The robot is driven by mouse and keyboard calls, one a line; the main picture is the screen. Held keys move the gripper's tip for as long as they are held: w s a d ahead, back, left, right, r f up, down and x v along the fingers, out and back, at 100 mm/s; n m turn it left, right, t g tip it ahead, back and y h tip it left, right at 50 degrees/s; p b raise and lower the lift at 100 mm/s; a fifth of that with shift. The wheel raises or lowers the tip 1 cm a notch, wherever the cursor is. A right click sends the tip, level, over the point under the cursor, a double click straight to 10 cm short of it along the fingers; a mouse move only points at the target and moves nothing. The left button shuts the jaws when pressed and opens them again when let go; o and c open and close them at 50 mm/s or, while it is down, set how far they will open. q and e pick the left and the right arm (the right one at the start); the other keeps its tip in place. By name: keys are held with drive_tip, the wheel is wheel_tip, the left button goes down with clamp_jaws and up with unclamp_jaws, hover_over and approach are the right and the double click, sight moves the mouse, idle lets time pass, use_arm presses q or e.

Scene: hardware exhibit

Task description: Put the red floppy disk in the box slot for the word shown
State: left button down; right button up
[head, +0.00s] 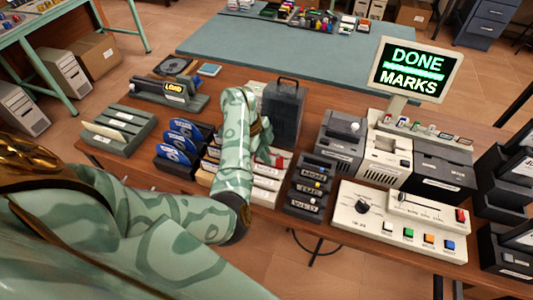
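My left gripper (265,152) is at the end of the green patterned arm, over a row of pale slotted boxes (266,184) in the middle of the table. Its fingers are small and partly hidden by my arm, so I cannot tell whether they are open or shut. A small red patch (278,159) shows beside the fingers; I cannot tell whether it is the red floppy disk. A dark slotted box with word labels (305,188) stands just right. My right gripper is not in view.
Blue disks (180,146) stand in dark holders to the left. A dark case (284,112) stands behind the gripper. A white control panel with coloured buttons (398,222), grey machines (385,161) and dark racks (505,255) fill the right side.

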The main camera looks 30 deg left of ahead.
use_arm(q)
drive_tip(key=c, duration=1.6)
unclamp_jaws()
wheel_tip(320, 180, up, 8)
drive_tip(key=p, duration=0.7)
drive_tip(key=shift+r, duration=0.15)
